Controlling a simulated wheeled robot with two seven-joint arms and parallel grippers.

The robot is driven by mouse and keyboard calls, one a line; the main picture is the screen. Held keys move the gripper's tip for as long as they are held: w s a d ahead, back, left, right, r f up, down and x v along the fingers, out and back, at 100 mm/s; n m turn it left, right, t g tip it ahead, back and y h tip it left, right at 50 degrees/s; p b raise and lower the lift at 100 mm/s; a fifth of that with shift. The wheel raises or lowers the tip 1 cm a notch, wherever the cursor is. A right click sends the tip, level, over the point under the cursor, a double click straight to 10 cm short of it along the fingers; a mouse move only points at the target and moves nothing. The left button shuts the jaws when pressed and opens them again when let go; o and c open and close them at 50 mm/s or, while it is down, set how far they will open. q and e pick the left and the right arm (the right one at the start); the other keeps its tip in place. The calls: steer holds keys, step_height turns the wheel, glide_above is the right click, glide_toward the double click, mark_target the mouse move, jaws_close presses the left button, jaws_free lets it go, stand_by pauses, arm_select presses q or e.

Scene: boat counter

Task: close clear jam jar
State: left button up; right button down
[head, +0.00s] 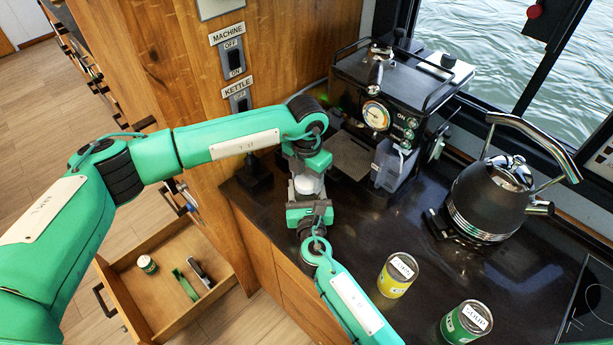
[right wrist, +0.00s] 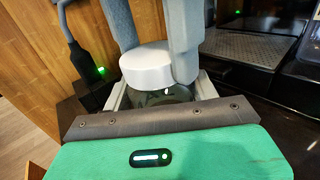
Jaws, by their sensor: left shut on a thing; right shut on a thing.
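The clear jam jar (right wrist: 165,95) stands upright with a white lid (right wrist: 158,66) at its top. In the head view the lid (head: 307,185) shows as a small white patch between my two grippers. My left gripper (head: 307,178) comes from above, and its grey fingers are shut on the lid from both sides. My right gripper (head: 308,203) is shut around the jar body below the lid, and its finger ends show in the right wrist view (right wrist: 160,90). The lid appears to rest on the jar mouth. Whether it is tightened cannot be told. The lower jar is hidden.
A coffee machine (head: 395,110) stands behind on the dark counter (head: 350,250), with a kettle (head: 485,200) to the right. A yellow can (head: 395,278) and a green can (head: 464,323) stand at the front. An open drawer (head: 150,305) holds a few items lower left.

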arm_select(q)
steer(key=m, duration=1.3)
steer(key=o, duration=1.1)
steer(key=shift+c, duration=0.2)
steer(key=shift+r, duration=2.2)
steer(key=shift+c, duration=0.3)
